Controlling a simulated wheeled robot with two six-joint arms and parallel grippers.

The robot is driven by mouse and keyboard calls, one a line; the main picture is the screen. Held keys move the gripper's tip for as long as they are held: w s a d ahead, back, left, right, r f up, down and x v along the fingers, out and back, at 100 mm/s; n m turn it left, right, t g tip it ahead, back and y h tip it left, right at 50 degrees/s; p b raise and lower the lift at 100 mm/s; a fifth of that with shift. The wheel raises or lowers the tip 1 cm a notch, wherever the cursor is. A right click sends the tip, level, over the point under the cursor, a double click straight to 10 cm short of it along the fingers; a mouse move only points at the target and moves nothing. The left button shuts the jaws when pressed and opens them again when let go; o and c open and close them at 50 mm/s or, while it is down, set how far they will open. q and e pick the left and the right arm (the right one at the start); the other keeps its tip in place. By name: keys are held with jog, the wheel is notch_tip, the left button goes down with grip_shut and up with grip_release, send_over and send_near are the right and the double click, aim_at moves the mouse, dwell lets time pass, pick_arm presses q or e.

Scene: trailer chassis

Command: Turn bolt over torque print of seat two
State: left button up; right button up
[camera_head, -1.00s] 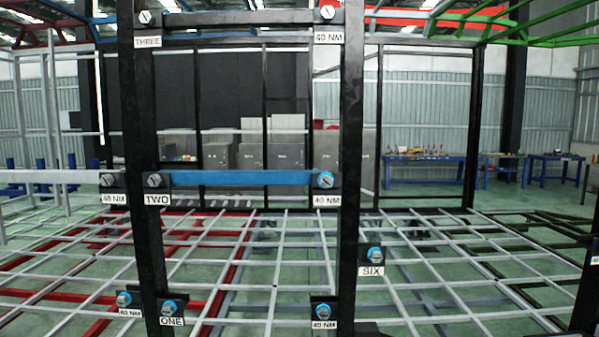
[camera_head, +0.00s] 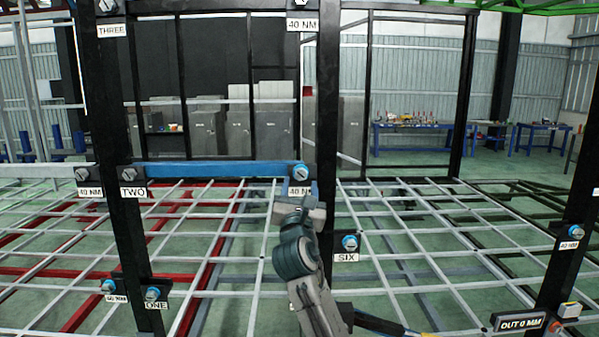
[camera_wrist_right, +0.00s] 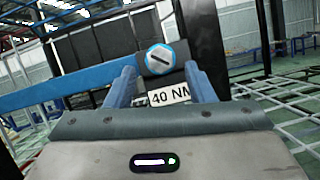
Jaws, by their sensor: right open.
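Seat two is the blue bar (camera_head: 220,170) with the print TWO (camera_head: 133,191) at its left end. At its right end the bolt (camera_head: 300,171) sits over the torque print 40 NM (camera_head: 299,190), which my right gripper (camera_head: 302,203) partly covers. In the right wrist view the bolt (camera_wrist_right: 159,59) has a grey slotted head with a blue ring, and the print 40 NM (camera_wrist_right: 170,97) shows below it. My right gripper's fingers (camera_wrist_right: 160,70) are open, one on each side of the bolt in that view. Contact cannot be told. My left gripper is not in view.
Black uprights (camera_head: 328,110) stand at both ends of the blue bar. Other bolts sit over TWO (camera_head: 126,173), ONE (camera_head: 152,293) and SIX (camera_head: 350,242). A grey floor grid (camera_head: 220,260) lies behind. An OUT 0 MM display (camera_head: 518,322) is at the lower right.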

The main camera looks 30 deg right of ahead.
aim_at(301, 177)
jog(key=x, duration=0.2)
jog(key=shift+w+d+r+p, duration=0.15)
jog(key=shift+d+r+p, duration=0.05)
jog(key=shift+p, duration=0.2)
jog(key=shift+w+d+r, duration=0.1)
jog(key=shift+w+d, duration=0.1)
jog(key=shift+w, duration=0.2)
jog(key=c, duration=1)
jog(key=shift+m, duration=0.3)
